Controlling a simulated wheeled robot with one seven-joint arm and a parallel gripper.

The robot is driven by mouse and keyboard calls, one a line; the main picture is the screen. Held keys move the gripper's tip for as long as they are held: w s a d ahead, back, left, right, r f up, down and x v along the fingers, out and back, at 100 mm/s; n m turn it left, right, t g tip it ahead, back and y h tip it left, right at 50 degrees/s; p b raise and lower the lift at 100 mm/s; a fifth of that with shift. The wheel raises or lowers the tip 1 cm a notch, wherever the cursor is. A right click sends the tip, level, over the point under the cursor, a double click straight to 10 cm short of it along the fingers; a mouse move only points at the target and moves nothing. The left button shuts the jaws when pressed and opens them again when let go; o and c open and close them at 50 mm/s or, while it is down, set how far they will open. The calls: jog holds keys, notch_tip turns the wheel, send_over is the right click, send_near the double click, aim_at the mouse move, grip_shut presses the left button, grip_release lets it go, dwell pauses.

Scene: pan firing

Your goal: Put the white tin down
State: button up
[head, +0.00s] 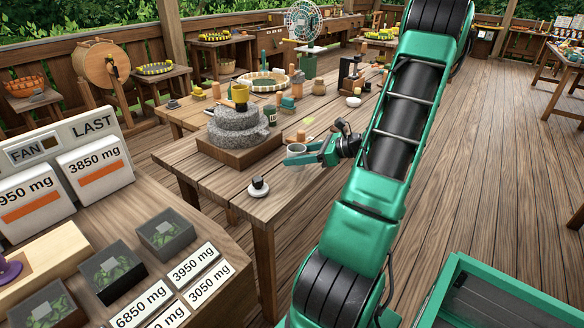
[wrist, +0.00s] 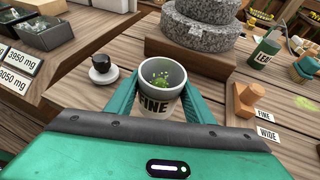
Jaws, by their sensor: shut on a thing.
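The white tin (wrist: 154,104), labelled FINE, stands upright between the two green fingers of my gripper (wrist: 158,92) in the wrist view. Some green leafy bits lie inside it. My gripper is shut on the tin's sides. In the head view the tin (head: 296,149) shows small at my gripper (head: 303,155), over the near part of the wooden table (head: 285,186). Whether its base touches the table or hangs just above it, I cannot tell.
A stone mill (head: 238,127) on a wooden base stands just beyond the tin. A dark cup on a white saucer (head: 258,187) sits near the table's front corner. In the wrist view, a wooden piece (wrist: 245,102) and FINE and WIDE labels lie right of the tin.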

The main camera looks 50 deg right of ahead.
jog(key=shift+f, duration=1.7)
jog(key=o, duration=1.1)
jog(key=shift+f, duration=0.1)
jog(key=shift+s, duration=0.1)
jog(key=v, duration=1.2)
